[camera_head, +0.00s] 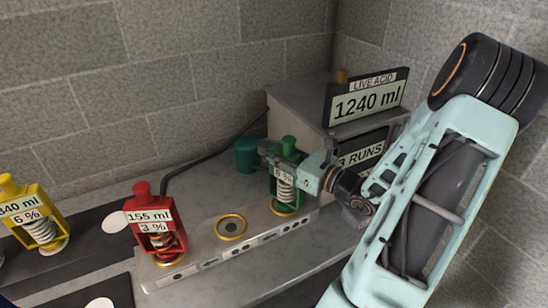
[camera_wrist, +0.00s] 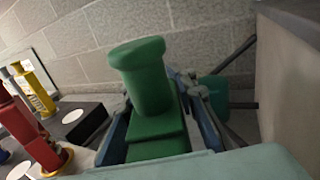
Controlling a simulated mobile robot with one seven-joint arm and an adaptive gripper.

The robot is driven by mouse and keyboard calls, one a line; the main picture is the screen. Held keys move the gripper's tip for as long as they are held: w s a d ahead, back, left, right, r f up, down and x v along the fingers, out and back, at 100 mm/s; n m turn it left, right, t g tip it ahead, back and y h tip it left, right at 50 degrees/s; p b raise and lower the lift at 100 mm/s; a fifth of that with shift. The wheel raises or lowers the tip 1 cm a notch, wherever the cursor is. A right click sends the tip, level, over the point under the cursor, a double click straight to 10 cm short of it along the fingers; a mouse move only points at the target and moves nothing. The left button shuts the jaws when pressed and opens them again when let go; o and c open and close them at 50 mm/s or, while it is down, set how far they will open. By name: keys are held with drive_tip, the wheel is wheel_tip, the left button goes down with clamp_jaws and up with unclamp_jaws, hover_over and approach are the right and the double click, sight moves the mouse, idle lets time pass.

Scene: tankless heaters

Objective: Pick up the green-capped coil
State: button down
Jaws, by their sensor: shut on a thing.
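The green-capped coil (camera_head: 285,190) has a green frame, a silver spring and a label ending in "6 %". In the head view it stands upright at a gold-ringed socket at the right end of the grey bench unit. Its green cap (camera_wrist: 145,75) fills the middle of the wrist view. My gripper (camera_head: 290,160) reaches in from the right at the coil's upper part and is shut on it. In the wrist view my fingers (camera_wrist: 160,125) lie on both sides of the green body. The coil's lower end is hidden in the wrist view.
A red coil (camera_head: 155,225) and a yellow coil (camera_head: 35,215) stand to the left. An empty gold-ringed socket (camera_head: 231,227) lies between red and green. A dark green cylinder (camera_head: 246,155) stands behind. A grey box with a "1240 ml" display (camera_head: 366,101) stands close at right.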

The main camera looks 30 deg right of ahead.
drive_tip(key=s+a+r, duration=0.4)
drive_tip(key=s+r, duration=0.8)
drive_tip(key=s, duration=0.1)
drive_tip(key=shift+r, duration=0.35)
drive_tip(key=shift+a+y+p, duration=0.1)
drive_tip(key=shift+y+p, duration=0.2)
drive_tip(key=shift+p, duration=0.1)
